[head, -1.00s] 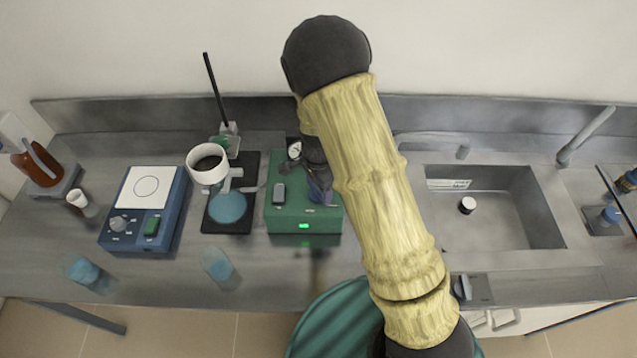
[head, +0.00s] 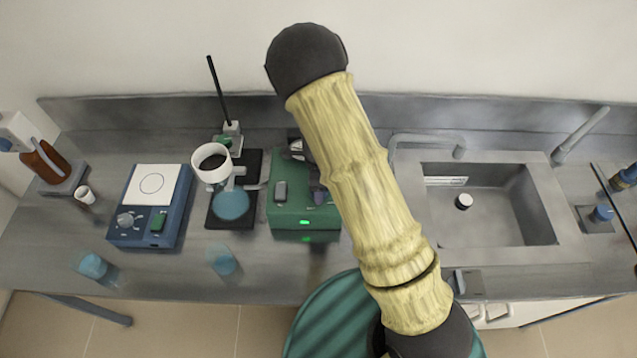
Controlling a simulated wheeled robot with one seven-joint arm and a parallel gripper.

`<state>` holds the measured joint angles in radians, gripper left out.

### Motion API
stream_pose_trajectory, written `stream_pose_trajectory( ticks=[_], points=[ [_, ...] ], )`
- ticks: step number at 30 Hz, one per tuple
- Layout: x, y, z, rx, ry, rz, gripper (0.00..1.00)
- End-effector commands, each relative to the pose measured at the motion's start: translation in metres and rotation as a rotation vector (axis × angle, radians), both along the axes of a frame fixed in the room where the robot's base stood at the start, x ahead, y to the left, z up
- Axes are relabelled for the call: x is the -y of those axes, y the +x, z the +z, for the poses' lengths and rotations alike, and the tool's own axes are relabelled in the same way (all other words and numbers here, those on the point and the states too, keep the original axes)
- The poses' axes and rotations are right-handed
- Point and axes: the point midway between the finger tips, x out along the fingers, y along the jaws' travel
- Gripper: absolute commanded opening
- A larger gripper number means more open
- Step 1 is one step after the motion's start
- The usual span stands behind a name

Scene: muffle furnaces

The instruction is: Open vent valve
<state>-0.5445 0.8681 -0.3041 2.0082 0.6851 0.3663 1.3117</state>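The green pump-like unit (head: 290,217) stands on the steel bench near the middle of the head view. It has a grey switch (head: 280,191) on top and a lit green light (head: 305,222) on its front. A small dark and white part (head: 296,146) shows at its back, and a dark bluish part shows at its right beside my arm. I cannot make out a vent valve; my yellow-sleeved arm hides the unit's right side. My arm reaches up from the lower right, with its dark joint above the bench's back. My gripper cannot be made out; my arm probably hides it.
Left of the unit are a stand with a white cup (head: 212,163) and a blue hotplate (head: 149,228). Blue beakers (head: 224,262) stand near the front edge. A sink (head: 490,215) lies to the right, with a faucet behind. A brown bottle (head: 45,160) is far left.

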Motion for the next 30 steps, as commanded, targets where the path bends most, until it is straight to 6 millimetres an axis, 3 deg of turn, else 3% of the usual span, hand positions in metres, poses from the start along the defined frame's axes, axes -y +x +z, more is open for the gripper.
stream_pose_trajectory(
  ticks=[8, 9, 12, 23, 30],
  points=[
    [0.000, 0.002, 0.002, 0.005, 0.004, -0.007, 0.39],
    [0.000, 0.002, 0.002, 0.005, 0.004, -0.007, 0.64],
    [0.000, 0.002, 0.001, 0.004, 0.003, -0.006, 0.83],
    [-0.001, 0.000, 0.003, 0.002, 0.003, -0.001, 0.84],
    [-0.003, 0.001, 0.030, 0.004, 0.004, 0.002, 0.84]
  ],
)
